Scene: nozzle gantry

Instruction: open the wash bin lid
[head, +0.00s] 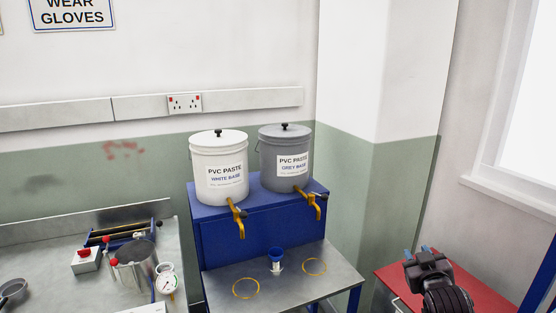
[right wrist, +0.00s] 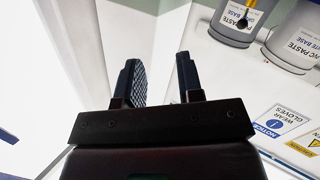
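A flat red top (head: 486,291) shows at the lower right of the head view, behind and beside my right gripper. I cannot tell whether it is the wash bin lid; its front is cut off by the frame. My right gripper (head: 421,251) appears over its left part, and I cannot tell how high above it. In the right wrist view the two dark fingers of my right gripper (right wrist: 157,60) stand apart with nothing between them. No handle of a lid shows in either view. My left gripper is not in view.
A white pail (head: 219,160) and a grey pail (head: 286,158) with yellow taps stand on a blue stand (head: 235,230). A bench at left holds a metal pot (head: 135,268) and a gauge (head: 167,282). A blue post edges the lower right.

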